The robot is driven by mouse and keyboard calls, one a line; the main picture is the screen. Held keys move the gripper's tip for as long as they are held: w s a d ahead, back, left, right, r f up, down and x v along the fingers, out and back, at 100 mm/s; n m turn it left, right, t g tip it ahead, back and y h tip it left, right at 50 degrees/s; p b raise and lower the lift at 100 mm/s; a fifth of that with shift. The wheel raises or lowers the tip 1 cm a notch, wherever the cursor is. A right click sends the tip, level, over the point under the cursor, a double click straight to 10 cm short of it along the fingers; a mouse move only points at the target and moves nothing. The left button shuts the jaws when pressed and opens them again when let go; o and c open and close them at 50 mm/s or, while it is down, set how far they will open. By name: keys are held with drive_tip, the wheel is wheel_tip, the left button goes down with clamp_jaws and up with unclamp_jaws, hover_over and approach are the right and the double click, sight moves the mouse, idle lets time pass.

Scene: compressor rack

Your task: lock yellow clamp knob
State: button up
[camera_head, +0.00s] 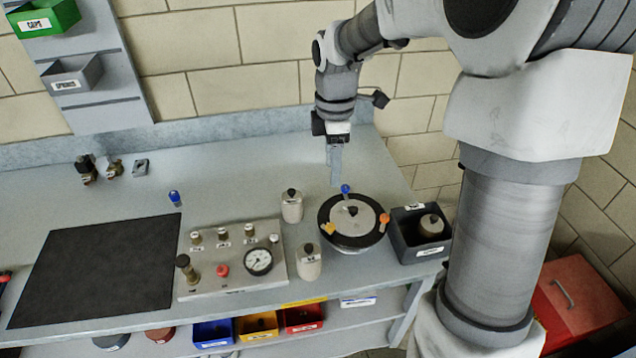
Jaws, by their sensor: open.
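The yellow clamp knob (329,229) is at the front left of a round black-rimmed fixture (329,212) on the bench. A pale disc with a dark centre knob (351,211) lies within the rim. A blue knob (346,189) is at the rim's back and an orange knob (384,218) at its right. My gripper (336,181) points down near the blue knob, behind and above the yellow one. Its fingers overlap in this view; it is open, with nothing visible in it. I cannot tell from this view whether the yellow knob is locked.
Two pale canisters with dark knobs, one behind (292,207) and one in front (308,263), stand left of the fixture. A gauge panel (215,283) is further left, beside a black mat (100,265). A dark bin (399,236) holding a similar canister sits close on the right.

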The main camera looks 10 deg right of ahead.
sight(330, 225)
wheel_tip(330, 225, down, 17)
drive_tip(key=shift+f+b, duration=0.2)
drive_tip(key=shift+b, duration=0.1)
idle(0.3)
clamp_jaws()
